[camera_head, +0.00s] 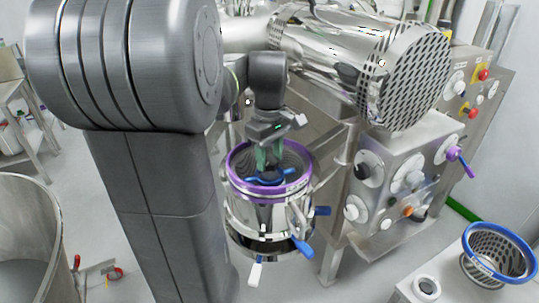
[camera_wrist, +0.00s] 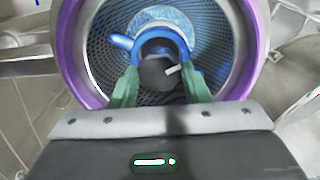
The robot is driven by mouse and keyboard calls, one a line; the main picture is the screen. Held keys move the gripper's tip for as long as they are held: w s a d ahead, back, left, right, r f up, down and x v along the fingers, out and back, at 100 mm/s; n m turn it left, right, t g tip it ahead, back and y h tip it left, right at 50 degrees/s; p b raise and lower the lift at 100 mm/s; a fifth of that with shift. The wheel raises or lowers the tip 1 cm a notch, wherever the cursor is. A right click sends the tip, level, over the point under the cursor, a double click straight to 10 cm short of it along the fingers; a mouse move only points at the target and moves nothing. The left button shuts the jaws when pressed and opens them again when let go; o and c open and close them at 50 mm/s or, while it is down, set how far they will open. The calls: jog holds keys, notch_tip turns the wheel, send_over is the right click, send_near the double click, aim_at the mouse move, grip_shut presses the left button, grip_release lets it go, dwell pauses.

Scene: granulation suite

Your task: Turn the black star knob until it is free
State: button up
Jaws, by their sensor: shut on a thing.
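The black star knob (camera_wrist: 155,74) shows in the wrist view as a dark round piece with a short pale bar at its right; I cannot make out its star lobes. A blue part (camera_wrist: 121,41) with a side handle rings it. My gripper (camera_wrist: 160,76) reaches down with green fingers on either side of the knob and is shut on it. In the head view, my gripper (camera_head: 268,158) points down into the top of a steel vessel. The blue part (camera_head: 270,177) shows below the fingers, but the knob is hidden there.
A purple rim (camera_head: 240,190) surrounds the opening close around my fingers, with perforated mesh inside. Blue levers (camera_head: 302,248) stick out from the vessel. A control box (camera_head: 400,185) and a perforated drum (camera_head: 405,75) stand right. A blue-rimmed basket (camera_head: 500,262) sits lower right.

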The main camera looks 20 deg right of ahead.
aim_at(270, 160)
jog(key=shift+n, duration=1.7)
jog(key=o, duration=1)
notch_tip(270, 160, up, 14)
jog(key=shift+f+b, duration=0.1)
jog(key=shift+b, duration=0.55)
notch_tip(270, 160, down, 14)
jog(key=shift+r+p, duration=0.1)
jog(key=shift+p, duration=0.55)
